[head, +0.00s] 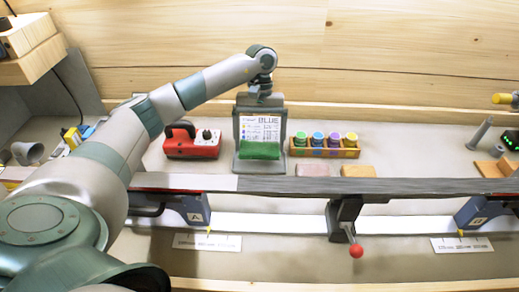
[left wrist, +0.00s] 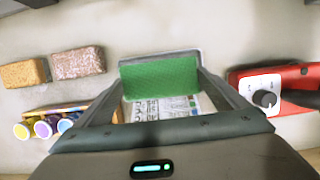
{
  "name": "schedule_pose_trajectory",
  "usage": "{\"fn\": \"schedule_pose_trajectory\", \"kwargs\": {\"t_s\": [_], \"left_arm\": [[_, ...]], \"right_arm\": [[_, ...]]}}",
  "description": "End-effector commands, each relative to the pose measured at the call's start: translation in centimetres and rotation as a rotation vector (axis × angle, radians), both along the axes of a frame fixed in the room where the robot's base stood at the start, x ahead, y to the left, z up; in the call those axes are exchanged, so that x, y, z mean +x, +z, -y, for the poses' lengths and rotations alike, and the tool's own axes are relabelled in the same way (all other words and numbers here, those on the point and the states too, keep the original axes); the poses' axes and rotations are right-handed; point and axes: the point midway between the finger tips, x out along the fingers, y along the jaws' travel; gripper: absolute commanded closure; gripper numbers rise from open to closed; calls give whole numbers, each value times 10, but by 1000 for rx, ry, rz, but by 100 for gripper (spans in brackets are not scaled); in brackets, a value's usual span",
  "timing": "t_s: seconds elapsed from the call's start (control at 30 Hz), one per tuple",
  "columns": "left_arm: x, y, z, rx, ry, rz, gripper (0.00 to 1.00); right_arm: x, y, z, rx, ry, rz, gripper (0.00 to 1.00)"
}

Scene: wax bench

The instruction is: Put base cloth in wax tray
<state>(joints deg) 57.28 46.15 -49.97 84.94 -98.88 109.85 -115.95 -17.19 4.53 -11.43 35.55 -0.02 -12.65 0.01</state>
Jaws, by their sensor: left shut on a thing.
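A green block-like piece (head: 259,151), which I take for the base cloth, is between the fingertips of my left gripper (head: 260,148). In the left wrist view the green piece (left wrist: 160,76) spans the gap between the two fingers, and the gripper is shut on it. A shallow grey tray or stand base (head: 259,169), perhaps the wax tray, lies directly below and around it. I cannot tell whether the piece touches it. My right gripper is not in view.
A red device with a knob (head: 193,144) stands left of the gripper. A wooden rack (head: 323,153) of coloured pots is on the right, with a pink block (head: 313,170) and a tan block (head: 358,171) in front. A long dark rail (head: 400,187) crosses the near side.

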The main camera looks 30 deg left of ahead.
Motion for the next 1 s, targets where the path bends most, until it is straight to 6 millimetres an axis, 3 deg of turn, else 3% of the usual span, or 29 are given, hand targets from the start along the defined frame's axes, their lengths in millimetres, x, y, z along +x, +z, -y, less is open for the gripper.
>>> {"fn": "schedule_pose_trajectory", "kwargs": {"t_s": [0.33,0.8,0.83,1.0], "left_arm": [[-1,-34,1,0,0,-2,25],[0,-40,0,1,0,-1,25],[0,-39,0,1,0,-1,2],[0,-39,0,0,0,-1,0]], "right_arm": [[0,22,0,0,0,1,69],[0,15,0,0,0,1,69],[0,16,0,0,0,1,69],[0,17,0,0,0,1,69]]}}
